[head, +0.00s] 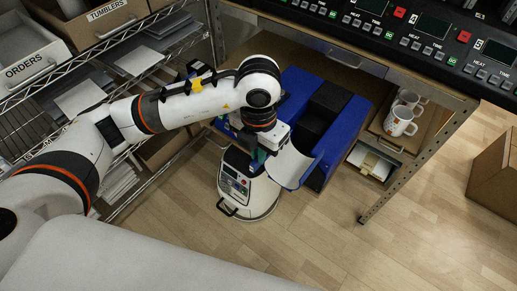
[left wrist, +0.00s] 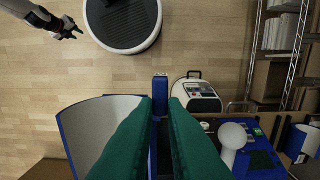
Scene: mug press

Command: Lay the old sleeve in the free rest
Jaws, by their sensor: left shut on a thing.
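My left gripper (head: 268,152) is shut on the edge of a curved sleeve (head: 288,168), pale inside with a blue rim, and holds it upright beside a blue stand. In the left wrist view the sleeve (left wrist: 98,130) bulges to the left of the green fingers (left wrist: 160,118). A blue block (left wrist: 160,88) shows between the fingertips; I cannot tell whether it belongs to the sleeve. The blue stand (head: 345,125) has dark channels; which part is the free rest is unclear. My right gripper (left wrist: 70,28) is small at the upper left of the wrist view, away from the sleeve.
A white machine with a control panel (head: 237,186) stands just left of the sleeve. Mugs (head: 399,121) sit on a shelf at right, by a metal post (head: 405,180). A wire rack (head: 95,55) is at left. The wooden floor in front is clear.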

